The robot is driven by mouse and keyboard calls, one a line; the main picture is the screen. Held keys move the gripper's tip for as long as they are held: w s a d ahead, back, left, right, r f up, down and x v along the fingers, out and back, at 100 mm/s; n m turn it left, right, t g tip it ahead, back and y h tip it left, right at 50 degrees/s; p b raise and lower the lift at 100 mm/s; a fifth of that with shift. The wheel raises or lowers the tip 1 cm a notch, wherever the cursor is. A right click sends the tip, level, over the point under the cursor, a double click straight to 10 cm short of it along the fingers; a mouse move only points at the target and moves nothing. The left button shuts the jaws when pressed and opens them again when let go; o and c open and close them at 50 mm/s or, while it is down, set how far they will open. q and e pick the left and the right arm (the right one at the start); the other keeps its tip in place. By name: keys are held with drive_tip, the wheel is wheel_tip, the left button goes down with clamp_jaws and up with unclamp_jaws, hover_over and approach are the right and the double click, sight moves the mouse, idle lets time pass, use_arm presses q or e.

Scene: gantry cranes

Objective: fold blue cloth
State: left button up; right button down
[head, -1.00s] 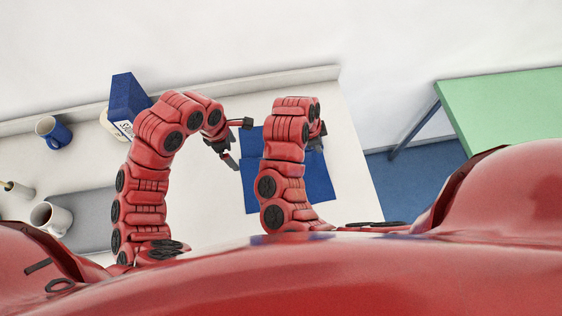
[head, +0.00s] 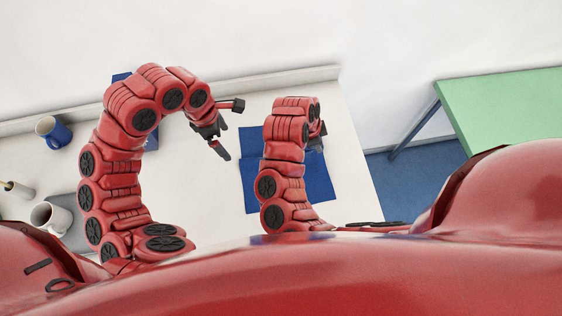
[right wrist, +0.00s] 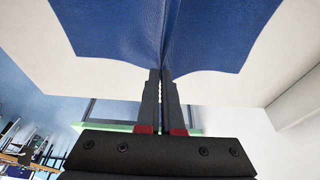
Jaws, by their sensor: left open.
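The blue cloth (head: 318,182) lies on the white table, partly hidden under my right arm in the head view. My right gripper (head: 318,143) is at the cloth's right part, its tips hard to see there. In the right wrist view its two dark fingers (right wrist: 161,80) are close together on the edge of the cloth (right wrist: 110,30), which is gathered into a crease between them. My left gripper (head: 224,150) is open and empty, left of the cloth and apart from it.
A blue mug (head: 53,132) and a white mug (head: 50,217) stand at the left of the table (head: 210,210). A blue box (head: 120,77) is mostly hidden behind my left arm. A grey tray (head: 76,238) lies near the white mug. A green table (head: 510,105) stands apart at right.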

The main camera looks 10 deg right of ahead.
unclamp_jaws()
idle(0.8)
drive_tip(key=shift+r, duration=0.15)
drive_tip(key=shift+w+r, duration=0.1)
drive_tip(key=shift+r, duration=0.2)
drive_tip(key=shift+y, duration=0.8)
drive_tip(key=shift+a+r, duration=0.25)
drive_tip(key=shift+r, duration=1)
drive_tip(key=shift+a+r, duration=0.25)
drive_tip(key=shift+r, duration=1)
